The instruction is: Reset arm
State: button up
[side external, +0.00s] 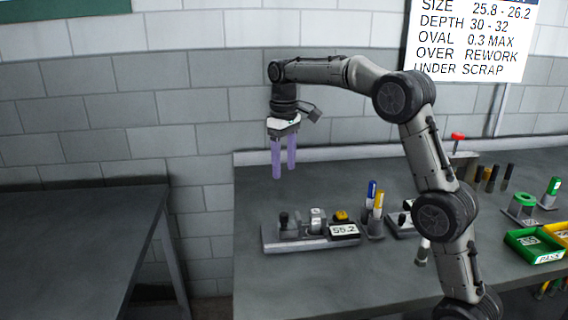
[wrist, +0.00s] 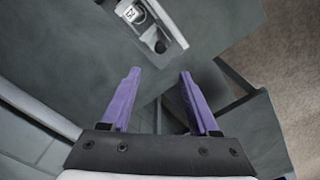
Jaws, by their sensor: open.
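My gripper (side external: 284,172) has two purple fingers pointing down. It hangs in the air above the left back part of the grey bench (side external: 300,283), higher than the things on it. In the wrist view my gripper (wrist: 160,75) has its fingers spread apart with nothing between them. A grey fixture (side external: 290,246) with a display reading about 55.2 stands on the bench below and is apart from the gripper. Part of this fixture (wrist: 174,28) also shows at the top of the wrist view.
Blue and yellow markers (side external: 372,195) stand right of the fixture. A green bin (side external: 532,246) marked PASS and a yellow bin (side external: 557,230) sit at the right. Another dark table (side external: 80,235) stands left, across a gap. A white sign (side external: 470,45) is on the wall behind.

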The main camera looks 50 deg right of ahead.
jog(key=s+a+r+t, duration=0.2)
jog(key=s+a+r, duration=0.25)
jog(key=r, duration=0.35)
jog(key=s+a+r+n+t, duration=0.15)
jog(key=s+a, duration=0.25)
jog(key=s, duration=0.8)
jog(key=s+a+f+m+t, duration=0.1)
jog(key=s+a+f+t, duration=0.1)
jog(key=s+f, duration=1)
jog(key=shift+s+a+f, duration=0.3)
jog(key=shift+s+a, duration=0.2)
jog(key=shift+s, duration=0.3)
jog(key=shift+m, duration=0.25)
